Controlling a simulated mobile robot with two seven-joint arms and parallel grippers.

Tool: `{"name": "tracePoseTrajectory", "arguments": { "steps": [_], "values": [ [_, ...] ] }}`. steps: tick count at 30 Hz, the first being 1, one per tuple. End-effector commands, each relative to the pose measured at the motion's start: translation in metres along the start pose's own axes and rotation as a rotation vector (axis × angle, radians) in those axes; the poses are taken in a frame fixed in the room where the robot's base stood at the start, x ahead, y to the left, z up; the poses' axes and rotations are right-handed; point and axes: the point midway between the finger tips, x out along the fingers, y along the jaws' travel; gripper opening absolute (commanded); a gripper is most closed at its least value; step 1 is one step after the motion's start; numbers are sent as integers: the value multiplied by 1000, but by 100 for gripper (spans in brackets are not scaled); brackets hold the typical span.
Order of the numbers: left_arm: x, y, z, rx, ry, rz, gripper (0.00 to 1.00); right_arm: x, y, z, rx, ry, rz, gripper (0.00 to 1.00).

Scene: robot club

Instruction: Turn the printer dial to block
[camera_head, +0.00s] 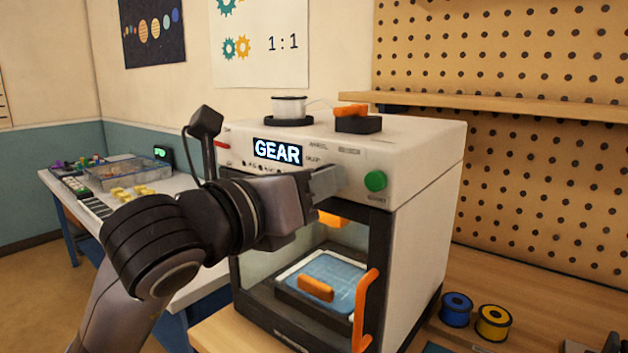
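The white printer (430,170) stands on a wooden bench, and its lit screen (278,152) reads GEAR. My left gripper (328,183) is at the printer's upper front panel, right of the screen and left of the green button (375,181). The dial is hidden behind the gripper, with small printed labels showing around that spot. I cannot tell whether the fingers touch the dial or how far apart they are. My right gripper is not clearly in view; only dark parts show at the bottom right corner.
The printer's door has an orange handle (364,310); an orange piece (315,288) lies on the blue bed inside. A white spool (289,107) sits on top. Blue (456,309) and yellow (493,322) spools are on the bench at right. A side table (185,186) holds bins.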

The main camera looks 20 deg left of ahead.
Motion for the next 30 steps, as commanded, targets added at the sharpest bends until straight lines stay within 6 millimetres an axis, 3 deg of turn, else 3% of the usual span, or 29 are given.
{"name": "tracePoseTrajectory", "arguments": {
  "steps": [1,3,16,30],
  "values": [
    [0,0,0,0,0,0,16,0,0,0,-1,0,-1,0],
    [0,0,0,0,0,0,2,0,0,0,-1,0,-1,0],
    [0,0,-2,84,-3,-2,2,9,0,10,-2,3,-2,0],
    [-1,1,-4,482,-4,1,2,35,-9,35,17,-5,-26,0]
  ]
}}
